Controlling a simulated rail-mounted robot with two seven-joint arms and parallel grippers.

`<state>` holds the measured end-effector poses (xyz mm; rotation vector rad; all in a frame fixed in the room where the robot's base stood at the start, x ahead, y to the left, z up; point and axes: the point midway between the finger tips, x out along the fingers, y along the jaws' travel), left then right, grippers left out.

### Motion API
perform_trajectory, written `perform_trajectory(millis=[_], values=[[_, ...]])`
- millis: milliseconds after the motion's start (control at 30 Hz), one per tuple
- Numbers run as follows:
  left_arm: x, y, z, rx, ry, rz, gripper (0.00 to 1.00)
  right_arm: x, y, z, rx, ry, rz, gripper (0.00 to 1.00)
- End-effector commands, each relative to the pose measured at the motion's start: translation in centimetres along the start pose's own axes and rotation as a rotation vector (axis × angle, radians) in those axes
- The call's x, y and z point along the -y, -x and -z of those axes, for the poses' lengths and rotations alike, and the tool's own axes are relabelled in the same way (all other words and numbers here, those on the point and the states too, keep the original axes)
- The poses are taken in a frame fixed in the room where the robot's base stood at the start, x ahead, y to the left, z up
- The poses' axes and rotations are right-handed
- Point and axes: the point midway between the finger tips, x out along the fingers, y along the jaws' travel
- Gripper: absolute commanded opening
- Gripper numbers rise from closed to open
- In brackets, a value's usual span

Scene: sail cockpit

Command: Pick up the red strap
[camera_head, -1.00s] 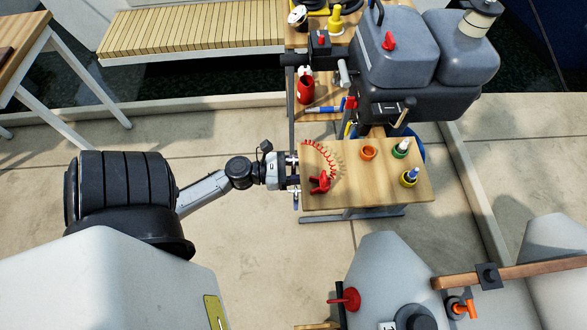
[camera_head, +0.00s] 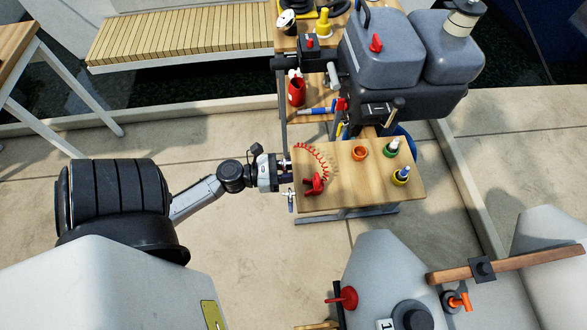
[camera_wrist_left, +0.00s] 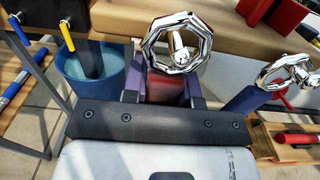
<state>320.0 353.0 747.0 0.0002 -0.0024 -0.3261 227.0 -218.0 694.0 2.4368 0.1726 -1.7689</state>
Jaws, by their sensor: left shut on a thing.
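The red strap (camera_wrist_left: 167,92) shows in the left wrist view as a short reddish piece below a chrome ring (camera_wrist_left: 175,45). My left gripper (camera_wrist_left: 163,88) is shut on it, with a finger on each side. A blue strap (camera_wrist_left: 246,98) with its own chrome ring hangs to the right, apart from the gripper. In the head view my left gripper (camera_head: 285,167) is at the left edge of the small wooden table (camera_head: 345,195). The red strap is too small and covered to make out there. My right gripper is in neither view.
On the table are a red coiled cord (camera_head: 318,152) with a red clip (camera_head: 314,184), an orange ring (camera_head: 360,153) and two small bottles. A grey outboard motor (camera_head: 385,60) stands behind. A blue bucket (camera_wrist_left: 93,72) is beyond my gripper. Open floor lies left of the table.

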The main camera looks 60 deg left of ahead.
Motion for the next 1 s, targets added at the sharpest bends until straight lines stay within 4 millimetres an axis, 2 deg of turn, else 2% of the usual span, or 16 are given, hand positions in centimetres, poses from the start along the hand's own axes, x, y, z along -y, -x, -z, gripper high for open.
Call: perform_trajectory(millis=[33, 267, 600, 800, 1000], values=[[0.0, 0.9, 0.5, -0.004, 0.001, -0.004, 0.04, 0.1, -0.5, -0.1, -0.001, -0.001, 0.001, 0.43], [0.0, 5.4, 0.5, -0.005, 0.002, -0.004, 0.04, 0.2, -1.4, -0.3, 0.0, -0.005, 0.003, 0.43], [0.0, 12.8, 0.2, -0.005, 0.002, -0.004, 0.04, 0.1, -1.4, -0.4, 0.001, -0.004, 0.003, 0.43], [0.0, 15.7, 0.1, -0.004, 0.003, -0.003, 0.04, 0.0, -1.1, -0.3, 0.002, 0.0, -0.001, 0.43], [0.0, 17.1, 0.1, -0.002, 0.001, -0.001, 0.04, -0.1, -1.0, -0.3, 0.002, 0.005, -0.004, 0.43]])
